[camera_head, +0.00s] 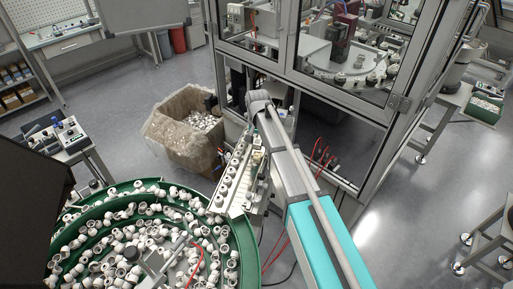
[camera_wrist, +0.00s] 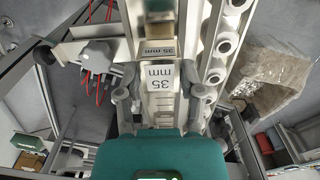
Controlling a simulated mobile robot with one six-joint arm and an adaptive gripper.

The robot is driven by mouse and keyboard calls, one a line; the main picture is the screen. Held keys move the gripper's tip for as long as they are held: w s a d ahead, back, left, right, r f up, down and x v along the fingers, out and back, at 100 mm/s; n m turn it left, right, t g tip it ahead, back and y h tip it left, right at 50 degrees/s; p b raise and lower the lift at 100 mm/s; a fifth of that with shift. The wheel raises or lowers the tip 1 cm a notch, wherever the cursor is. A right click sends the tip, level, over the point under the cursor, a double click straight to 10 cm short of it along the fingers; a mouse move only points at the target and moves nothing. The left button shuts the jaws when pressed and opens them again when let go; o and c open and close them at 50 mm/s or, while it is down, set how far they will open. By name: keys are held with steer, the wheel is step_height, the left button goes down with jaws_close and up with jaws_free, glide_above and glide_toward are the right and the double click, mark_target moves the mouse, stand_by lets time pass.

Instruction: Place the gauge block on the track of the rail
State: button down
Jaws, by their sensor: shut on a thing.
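The gauge block (camera_wrist: 160,75) shows in the middle of the wrist view, with a white face marked "35 mm" and a beige face with the same mark. My gripper (camera_wrist: 161,91) has one finger on each side of it and is shut on it. The rail (camera_wrist: 214,62) runs beside the block on the right, with a row of white caps in its track. It also shows in the head view (camera_head: 229,199), left of my arm. In that view my arm hides most of the gripper and block. I cannot tell whether the block touches the rail.
A green-rimmed bowl feeder (camera_head: 245,240) full of white caps stands at the lower left. A lined carton (camera_head: 180,140) of caps stands behind the rail. A framed machine enclosure (camera_head: 335,95) rises close behind my arm. Red cables (camera_wrist: 97,80) hang at left in the wrist view.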

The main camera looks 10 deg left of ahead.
mark_target(257, 141)
steer(key=shift+f+b, duration=0.7)
steer(key=shift+f, duration=0.35)
steer(key=shift+f, duration=0.1)
steer(key=shift+c, duration=1.1)
jaws_free()
step_height(257, 141, up, 12)
steer(key=p, duration=1.2)
steer(key=shift+s, duration=0.1)
steer(key=s+d, duration=0.6)
steer(key=d, duration=0.5)
steer(key=s+d, duration=0.6)
steer(key=d, duration=0.6)
steer(key=s+d, duration=0.6)
steer(key=d, duration=0.5)
steer(key=shift+s+d, duration=0.2)
steer(key=shift+d, duration=0.15)
